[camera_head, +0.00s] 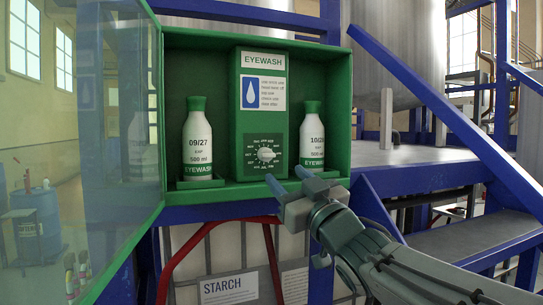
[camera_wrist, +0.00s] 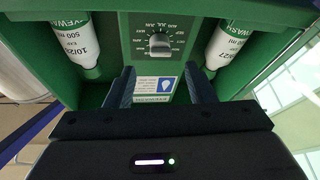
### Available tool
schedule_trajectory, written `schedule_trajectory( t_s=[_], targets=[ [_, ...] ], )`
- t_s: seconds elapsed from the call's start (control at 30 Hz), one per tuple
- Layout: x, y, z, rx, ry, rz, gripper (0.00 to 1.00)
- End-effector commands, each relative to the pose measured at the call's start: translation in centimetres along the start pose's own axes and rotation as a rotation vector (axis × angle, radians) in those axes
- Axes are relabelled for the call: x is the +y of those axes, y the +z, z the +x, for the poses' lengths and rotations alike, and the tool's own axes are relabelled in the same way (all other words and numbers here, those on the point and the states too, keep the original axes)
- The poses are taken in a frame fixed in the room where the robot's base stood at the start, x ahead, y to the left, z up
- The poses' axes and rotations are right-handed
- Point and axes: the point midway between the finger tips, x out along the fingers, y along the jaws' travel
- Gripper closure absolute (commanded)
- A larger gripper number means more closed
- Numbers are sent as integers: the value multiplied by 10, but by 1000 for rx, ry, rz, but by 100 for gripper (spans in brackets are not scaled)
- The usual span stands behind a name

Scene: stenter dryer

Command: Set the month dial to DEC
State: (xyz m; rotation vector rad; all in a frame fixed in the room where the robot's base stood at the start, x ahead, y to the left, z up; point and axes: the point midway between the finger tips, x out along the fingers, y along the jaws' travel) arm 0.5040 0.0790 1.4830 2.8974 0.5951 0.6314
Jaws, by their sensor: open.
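My gripper (camera_head: 289,180) is open and empty, just below and in front of the dial, at the cabinet's lower edge. In the wrist view my fingers (camera_wrist: 162,88) stand apart, with the knob lying between their lines, not touched.
An eyewash bottle marked 09/27 (camera_head: 198,140) stands left of the panel, another (camera_head: 311,135) right of it. The cabinet's clear door (camera_head: 80,150) hangs open at left. A blue rail (camera_head: 450,100) slopes at right. The space before the dial looks free.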

Motion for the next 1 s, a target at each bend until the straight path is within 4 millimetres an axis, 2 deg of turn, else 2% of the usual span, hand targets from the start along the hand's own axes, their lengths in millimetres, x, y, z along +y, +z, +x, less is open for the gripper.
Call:
schedule_trajectory(
  t_s=[0.03, 0.2, 0.4, 0.6, 0.87, 0.9, 1.0],
  targets=[
    [0, -2, 12, -2, -1, 0, 51],
    [0, -2, 41, -2, -1, -1, 51],
    [0, -2, 66, -1, 0, 0, 51],
    [0, -1, 76, 0, 0, -1, 51],
    [0, 0, 77, 0, 0, -1, 51],
    [0, 0, 77, 0, 0, -1, 56],
    [0, 0, 77, 0, 1, -1, 84]
  ],
)
